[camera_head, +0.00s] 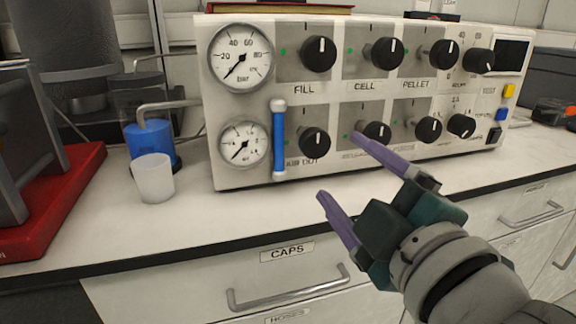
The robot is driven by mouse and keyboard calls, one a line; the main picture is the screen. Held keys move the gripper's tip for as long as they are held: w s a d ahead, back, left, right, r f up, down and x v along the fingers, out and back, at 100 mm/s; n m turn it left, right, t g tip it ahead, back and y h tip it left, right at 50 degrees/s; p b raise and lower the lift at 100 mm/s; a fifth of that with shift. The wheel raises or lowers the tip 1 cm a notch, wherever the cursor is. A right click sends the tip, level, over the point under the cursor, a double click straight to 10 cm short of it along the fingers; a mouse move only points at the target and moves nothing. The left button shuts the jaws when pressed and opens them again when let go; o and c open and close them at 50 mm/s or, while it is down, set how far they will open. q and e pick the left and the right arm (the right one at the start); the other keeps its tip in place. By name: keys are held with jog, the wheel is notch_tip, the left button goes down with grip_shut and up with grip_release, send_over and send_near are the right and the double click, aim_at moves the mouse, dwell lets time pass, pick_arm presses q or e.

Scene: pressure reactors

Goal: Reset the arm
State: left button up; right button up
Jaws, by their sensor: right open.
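My right gripper (352,174) comes in from the lower right, with two purple fingers spread apart and nothing between them. It hangs in front of the bench edge, before the lower part of a white control panel (328,171). Its upper finger overlaps the lower middle of the panel in the picture; I cannot tell whether they touch. The panel carries two round gauges (241,57), several black knobs (318,54) and a blue upright handle (279,140). My left gripper is not in view.
A white cup (154,178) stands on the worktop (120,222) left of the panel, before a container with blue liquid (148,135). A red-based apparatus (62,200) is at far left. Below the worktop is a drawer labelled CAPS (200,287) with a protruding handle (288,292).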

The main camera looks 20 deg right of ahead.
jog(key=s+d+r+m+g+h+p, duration=0.2)
jog(key=s+d+r+m+g+p, duration=0.4)
jog(key=p, duration=0.6)
jog(key=s+a+r+m+g+y+p, duration=0.1)
jog(key=s+a+r+m+g+p, duration=0.1)
jog(key=s+r+g+p, duration=0.5)
jog(key=s+a+m+g+y+p, duration=0.1)
jog(key=s+m+p, duration=0.2)
jog(key=s+p, duration=0.5)
notch_tip(320, 180, up, 35)
jog(key=s+p, duration=0.2)
jog(key=p, duration=3)
jog(key=shift+p, duration=0.35)
